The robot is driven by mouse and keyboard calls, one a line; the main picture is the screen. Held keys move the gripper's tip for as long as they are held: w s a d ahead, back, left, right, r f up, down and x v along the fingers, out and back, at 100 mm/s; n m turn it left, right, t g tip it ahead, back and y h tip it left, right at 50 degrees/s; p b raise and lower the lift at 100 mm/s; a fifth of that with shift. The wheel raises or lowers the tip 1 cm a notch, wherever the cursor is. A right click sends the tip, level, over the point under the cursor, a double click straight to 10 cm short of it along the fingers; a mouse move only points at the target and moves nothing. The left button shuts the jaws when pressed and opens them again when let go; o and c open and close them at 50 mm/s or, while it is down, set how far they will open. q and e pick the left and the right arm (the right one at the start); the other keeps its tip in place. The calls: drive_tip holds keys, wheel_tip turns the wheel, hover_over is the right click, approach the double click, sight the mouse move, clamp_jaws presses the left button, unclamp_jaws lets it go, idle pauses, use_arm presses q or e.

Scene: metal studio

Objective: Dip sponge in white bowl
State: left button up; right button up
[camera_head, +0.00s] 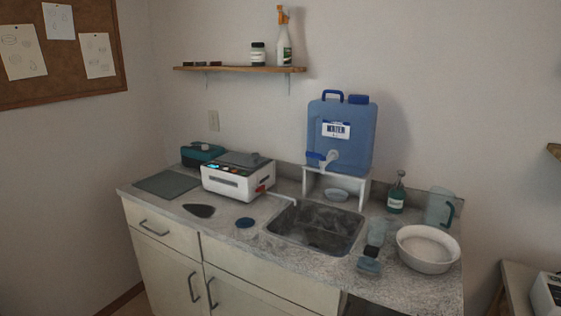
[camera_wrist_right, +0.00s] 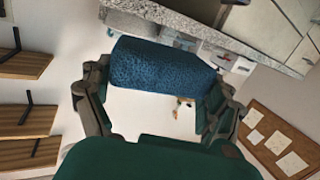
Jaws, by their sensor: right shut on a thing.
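A blue, rough-textured sponge (camera_wrist_right: 165,68) lies between the fingers of my right gripper (camera_wrist_right: 160,84) in the right wrist view. The gripper is shut on it, with a finger against each end. The white bowl (camera_head: 428,265) stands at the right end of the counter in the head view. I see no sponge in it from here, though its near wall hides part of the inside. Neither gripper shows in the head view, so the sponge's distance from the bowl cannot be told. My left gripper is in neither view.
The counter (camera_head: 180,222) holds a sink (camera_head: 318,228) left of the bowl. A pitcher (camera_head: 438,208) and soap bottle (camera_head: 397,194) are behind the bowl. A blue water container (camera_head: 350,150) stands behind the sink.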

drive_tip(key=s+a+n+y, duration=0.2)
drive_tip(key=s+a+y, duration=0.15)
drive_tip(key=a, duration=0.65)
drive_tip(key=w+d+h, duration=0.1)
drive_tip(key=d, duration=0.2)
drive_tip(key=w+d+m+h, duration=0.1)
drive_tip(key=d, duration=0.2)
drive_tip(key=w+d+h, duration=0.1)
drive_tip(key=d, duration=0.2)
drive_tip(key=shift+w+d+r+m, duration=0.1)
drive_tip(key=shift+w+m, duration=0.05)
drive_tip(key=shift+m, duration=0.25)
drive_tip(key=w+d+r+m+h, duration=0.1)
drive_tip(key=d, duration=0.4)
drive_tip(key=w+d+r+m+h, duration=0.1)
drive_tip(key=d+r+h, duration=0.1)
drive_tip(key=d, duration=0.4)
drive_tip(key=shift+w+m+g, duration=0.3)
drive_tip(key=shift+w, duration=0.05)
drive_tip(key=shift+a+h, duration=0.1)
drive_tip(key=shift+h, duration=0.15)
